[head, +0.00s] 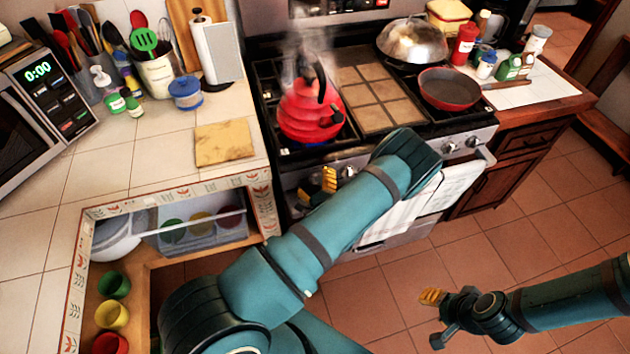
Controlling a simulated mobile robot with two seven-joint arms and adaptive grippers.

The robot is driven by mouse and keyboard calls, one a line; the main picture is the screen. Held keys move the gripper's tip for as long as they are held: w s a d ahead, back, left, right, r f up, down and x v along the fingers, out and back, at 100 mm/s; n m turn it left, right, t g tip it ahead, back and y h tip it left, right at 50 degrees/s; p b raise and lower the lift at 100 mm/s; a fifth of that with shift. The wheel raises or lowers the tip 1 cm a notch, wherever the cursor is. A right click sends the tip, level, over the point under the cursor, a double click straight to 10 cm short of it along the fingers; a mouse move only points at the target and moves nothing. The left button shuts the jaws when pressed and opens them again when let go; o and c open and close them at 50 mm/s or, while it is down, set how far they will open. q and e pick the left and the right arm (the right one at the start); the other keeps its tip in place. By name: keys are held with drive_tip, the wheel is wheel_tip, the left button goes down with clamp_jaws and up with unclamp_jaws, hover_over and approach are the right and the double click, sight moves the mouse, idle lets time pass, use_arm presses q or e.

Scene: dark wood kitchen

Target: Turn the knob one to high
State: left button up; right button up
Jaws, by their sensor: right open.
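The stove's front panel (485,132) runs along its front edge. A knob (348,172) shows just right of my left gripper, and more knobs (473,141) show at the right end. My right gripper (434,297) is open and empty above the floor at lower right. A red kettle (308,112) steams on the left burner, with blue flame under it.
A red pan (450,90) and a lidded pan (411,43) stand on the right burners. White towels (458,185) hang on the oven handle. The left counter (110,155) holds a microwave (35,110) and utensils. The floor (540,235) at right is clear.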

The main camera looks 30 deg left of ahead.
use_arm(q)
drive_tip(key=v, duration=1.2)
idle(0.5)
